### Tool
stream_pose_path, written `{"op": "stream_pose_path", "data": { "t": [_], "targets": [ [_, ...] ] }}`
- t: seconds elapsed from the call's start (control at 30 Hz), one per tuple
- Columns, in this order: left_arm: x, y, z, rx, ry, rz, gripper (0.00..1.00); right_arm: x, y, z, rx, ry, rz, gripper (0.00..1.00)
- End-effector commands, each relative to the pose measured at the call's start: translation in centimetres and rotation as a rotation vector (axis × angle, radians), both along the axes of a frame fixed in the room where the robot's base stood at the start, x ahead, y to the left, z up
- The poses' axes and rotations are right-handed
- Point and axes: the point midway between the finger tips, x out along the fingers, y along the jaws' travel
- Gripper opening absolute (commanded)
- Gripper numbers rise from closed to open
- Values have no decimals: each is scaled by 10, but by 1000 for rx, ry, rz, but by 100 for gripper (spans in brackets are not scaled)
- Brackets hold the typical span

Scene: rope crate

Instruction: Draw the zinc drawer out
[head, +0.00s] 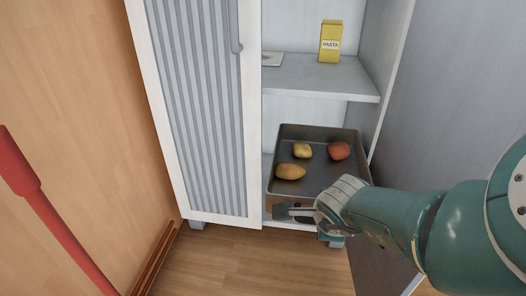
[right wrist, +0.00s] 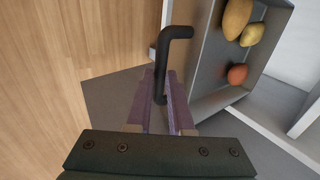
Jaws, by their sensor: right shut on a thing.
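The zinc drawer (head: 318,133) is a dark grey, open-topped metal box low in the white cabinet. It holds two yellowish, potato-like items (head: 290,172) and a reddish-orange one (head: 338,150). In the right wrist view, the drawer's wall (right wrist: 211,75) is at the upper right, with a black bar handle (right wrist: 176,33) on its front. My right gripper (head: 285,211) is at the drawer's front; its purple fingers (right wrist: 165,88) are shut on the handle. The gripped part of the handle is partly hidden by the fingers. My left gripper is out of view.
A ribbed grey door (head: 200,90) covers the cabinet's left side. A yellow pasta box (head: 330,42) stands on the shelf (head: 315,80) above the drawer. A red pole-like object (head: 50,220) is at the far left. Wooden floor (head: 255,262) in front is clear.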

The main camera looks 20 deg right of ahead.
Motion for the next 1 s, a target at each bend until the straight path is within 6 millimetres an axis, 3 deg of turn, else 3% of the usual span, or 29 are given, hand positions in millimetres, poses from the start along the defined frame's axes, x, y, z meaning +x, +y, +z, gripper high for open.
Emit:
{"op": "stream_pose_path", "data": {
  "t": [0.33,0.37,0.63,0.87,1.0],
  "targets": [
    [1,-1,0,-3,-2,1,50,0,1,0,2,0,0,0],
    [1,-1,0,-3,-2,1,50,0,0,0,2,0,0,21],
    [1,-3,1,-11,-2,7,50,0,0,0,1,1,0,50],
    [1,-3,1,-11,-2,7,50,0,0,0,1,1,0,50],
    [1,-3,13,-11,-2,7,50,-3,2,10,1,2,0,50]
  ]
}}
